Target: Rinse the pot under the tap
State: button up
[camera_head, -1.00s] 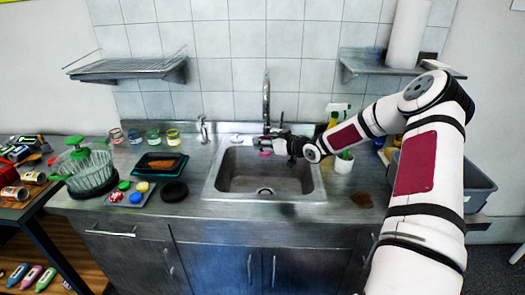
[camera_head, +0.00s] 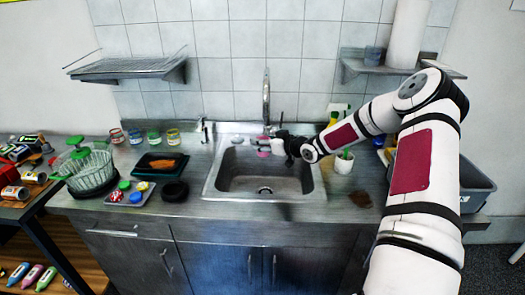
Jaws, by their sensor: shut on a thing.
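My gripper (camera_head: 280,146) reaches in from the right over the back of the sink (camera_head: 226,186), close to the tap (camera_head: 266,98). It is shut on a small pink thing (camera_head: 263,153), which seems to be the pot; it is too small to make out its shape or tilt. The pink thing is below the tap's spout, over the back part of the basin. I cannot tell whether water is running. The basin's floor with its drain (camera_head: 265,190) shows empty.
A white cup (camera_head: 343,163) stands right of the sink, near a spray bottle (camera_head: 336,113). Left of the sink are a black tray (camera_head: 145,168), a dark round thing (camera_head: 174,191), several jars (camera_head: 154,137) and a dish basket (camera_head: 88,170). A grey bin (camera_head: 478,185) is at the right.

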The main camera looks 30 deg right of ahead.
aim_at(267, 153)
jog(key=shift+s+d, duration=0.15)
jog(key=shift+d, duration=0.15)
jog(key=shift+s+a+p, duration=0.6)
jog(key=shift+s+p, duration=0.3)
jog(key=shift+s, duration=0.3)
jog(key=shift+s+a+p, duration=0.6)
jog(key=shift+s+p, duration=0.35)
jog(key=shift+s, duration=0.25)
jog(key=shift+s+a+p, duration=0.6)
jog(key=shift+s+p, duration=0.3)
jog(key=shift+s, duration=0.3)
jog(key=s+a+r+p, duration=0.2)
jog(key=s+r+p, duration=0.2)
jog(key=shift+s+a+p, duration=0.15)
jog(key=shift+s+p, duration=0.05)
jog(key=shift+p, duration=0.1)
